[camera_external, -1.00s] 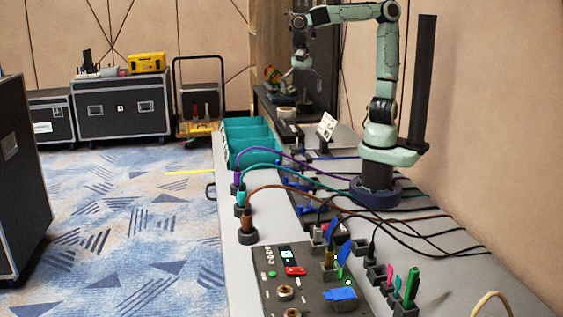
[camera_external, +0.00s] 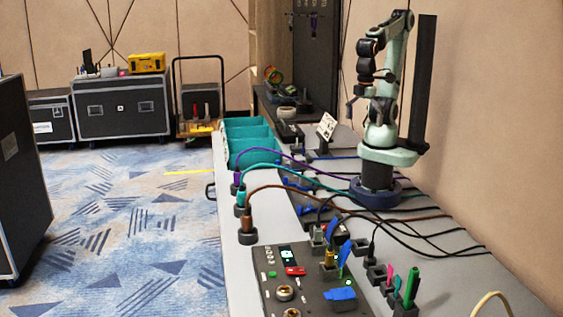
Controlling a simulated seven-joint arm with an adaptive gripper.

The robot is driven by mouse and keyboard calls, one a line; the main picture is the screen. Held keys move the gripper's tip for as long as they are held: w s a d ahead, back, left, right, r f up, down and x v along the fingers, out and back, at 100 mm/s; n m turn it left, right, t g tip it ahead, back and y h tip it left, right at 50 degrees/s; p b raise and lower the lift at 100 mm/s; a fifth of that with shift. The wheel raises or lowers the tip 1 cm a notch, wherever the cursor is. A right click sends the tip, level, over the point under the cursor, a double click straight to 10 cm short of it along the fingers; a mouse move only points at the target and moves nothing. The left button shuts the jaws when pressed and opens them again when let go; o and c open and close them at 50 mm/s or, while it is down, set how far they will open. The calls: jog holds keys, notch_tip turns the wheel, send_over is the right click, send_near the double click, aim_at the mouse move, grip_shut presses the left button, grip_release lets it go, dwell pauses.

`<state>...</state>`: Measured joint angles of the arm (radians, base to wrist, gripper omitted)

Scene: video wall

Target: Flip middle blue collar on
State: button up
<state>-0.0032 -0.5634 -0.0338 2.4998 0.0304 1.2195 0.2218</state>
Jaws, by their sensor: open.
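Several small blue parts lie along a dark strip on the bench, near where the purple, teal and brown cables cross. One blue piece (camera_external: 306,211) sits between a farther one (camera_external: 292,184) and a nearer one (camera_external: 331,226). They are too small to tell which is the middle collar or how any collar is set. My gripper (camera_external: 364,98) is open and empty, raised high above the bench near my arm's base and well apart from these parts.
Purple, teal (camera_external: 290,167) and brown (camera_external: 300,186) cables arch across the bench. A dark control panel (camera_external: 268,305) with knobs and a blue-flagged part (camera_external: 340,294) is in front. Teal bins (camera_external: 248,140) and a white tilted card (camera_external: 326,126) stand farther back.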

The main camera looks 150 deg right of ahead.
jog(key=n, duration=0.1)
jog(key=a+f+n, duration=0.1)
jog(key=n, duration=0.1)
jog(key=a+n, duration=0.1)
jog(key=shift+s+a+f+n+y, duration=0.2)
jog(key=shift+f+n+y, duration=0.1)
jog(key=shift+y, duration=0.1)
